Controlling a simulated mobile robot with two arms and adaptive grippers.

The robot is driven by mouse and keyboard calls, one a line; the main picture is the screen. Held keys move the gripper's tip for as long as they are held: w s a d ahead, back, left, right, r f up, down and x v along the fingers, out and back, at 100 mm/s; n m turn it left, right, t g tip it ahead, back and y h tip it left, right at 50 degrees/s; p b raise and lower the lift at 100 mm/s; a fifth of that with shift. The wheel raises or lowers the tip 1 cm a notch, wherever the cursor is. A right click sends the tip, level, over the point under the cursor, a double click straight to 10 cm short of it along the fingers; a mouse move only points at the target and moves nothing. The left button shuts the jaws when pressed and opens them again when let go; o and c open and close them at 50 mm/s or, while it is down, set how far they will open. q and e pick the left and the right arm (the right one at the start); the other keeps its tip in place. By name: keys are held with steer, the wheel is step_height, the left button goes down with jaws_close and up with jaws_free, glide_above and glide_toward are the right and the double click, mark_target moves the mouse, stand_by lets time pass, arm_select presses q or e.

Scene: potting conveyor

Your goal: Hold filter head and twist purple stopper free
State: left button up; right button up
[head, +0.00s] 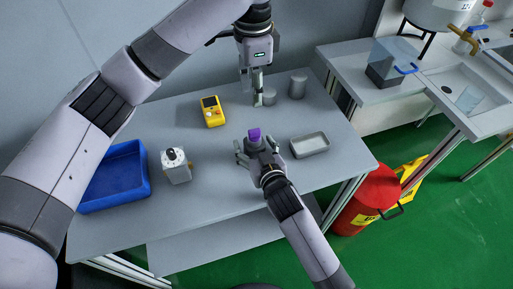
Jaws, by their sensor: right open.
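The purple stopper (254,134) shows near the middle of the table, just beyond the palm of my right gripper (256,146). That gripper is open, its fingers spread to either side below the purple piece; I cannot tell whether they touch it. What the stopper sits on is hidden behind the gripper. My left gripper (258,97) points down at the back of the table, beside a short grey cylinder (269,97). Its fingers are too small to tell whether they are open or shut. I cannot tell for sure which thing is the filter head.
A yellow handheld meter (212,111), a white box with a black knob (177,173) and a blue tray (113,201) lie left. A second grey cylinder (298,86) and a shallow grey tray (293,149) are right. The table's (225,190) front is clear. A red bin (369,196) stands beside it.

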steer(key=v, duration=1.2)
steer(key=shift+f, duration=0.1)
